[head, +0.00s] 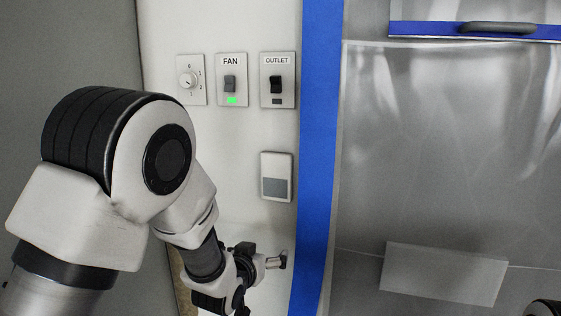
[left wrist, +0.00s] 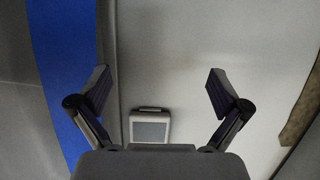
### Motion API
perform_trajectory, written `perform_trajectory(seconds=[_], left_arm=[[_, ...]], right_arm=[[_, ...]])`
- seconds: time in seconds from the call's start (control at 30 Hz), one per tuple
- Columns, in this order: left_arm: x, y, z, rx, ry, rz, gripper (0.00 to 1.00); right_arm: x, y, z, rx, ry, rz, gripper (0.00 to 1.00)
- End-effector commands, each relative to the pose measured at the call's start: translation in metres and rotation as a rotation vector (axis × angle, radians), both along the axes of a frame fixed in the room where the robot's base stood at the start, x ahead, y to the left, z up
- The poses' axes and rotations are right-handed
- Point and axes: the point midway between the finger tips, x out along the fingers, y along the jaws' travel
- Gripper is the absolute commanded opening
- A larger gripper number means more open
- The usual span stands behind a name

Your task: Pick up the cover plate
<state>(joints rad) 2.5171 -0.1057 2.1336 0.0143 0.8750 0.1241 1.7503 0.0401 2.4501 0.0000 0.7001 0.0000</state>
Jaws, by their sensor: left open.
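A small white wall plate (head: 276,163) with a grey lower panel is fixed to the pale wall, below the OUTLET switch. It also shows in the left wrist view (left wrist: 151,114), low between the finger bases. A flat pale rectangular plate (head: 443,273) lies slightly tilted at lower right, behind or on the hood's see-through front. I cannot tell which of these is the cover plate. My left gripper (head: 276,262) is below the wall plate and apart from it. In the left wrist view my gripper (left wrist: 157,80) has its fingers wide apart, with nothing between the tips.
A dial (head: 188,81), a FAN switch (head: 230,84) with a green light and an OUTLET switch (head: 276,87) sit above. A blue post (head: 318,150) stands right of them. The glassy hood sash with a grey handle (head: 497,28) fills the right.

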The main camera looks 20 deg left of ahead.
Motion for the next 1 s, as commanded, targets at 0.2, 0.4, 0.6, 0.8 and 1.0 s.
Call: perform_trajectory(seconds=[0.2, 0.4, 0.6, 0.8, 1.0], left_arm=[[-0.003, -0.012, 0.191, 0.030, -0.290, -0.019, 1.00], [0.012, -0.012, 0.208, 0.030, -0.315, -0.018, 1.00], [0.043, -0.011, 0.213, 0.029, -0.313, -0.018, 1.00], [0.071, -0.011, 0.207, 0.030, -0.313, -0.018, 1.00], [0.072, -0.011, 0.204, 0.030, -0.313, -0.018, 1.00]], right_arm=[[0.000, 0.000, 0.025, 0.000, 0.000, 0.000, 0.40], [0.000, 0.000, 0.036, 0.000, 0.001, 0.000, 0.40], [0.000, 0.000, 0.062, 0.000, 0.000, 0.000, 0.40], [0.000, 0.000, 0.076, 0.000, 0.000, 0.000, 0.40], [0.000, 0.000, 0.073, 0.000, 0.001, 0.000, 0.40]])
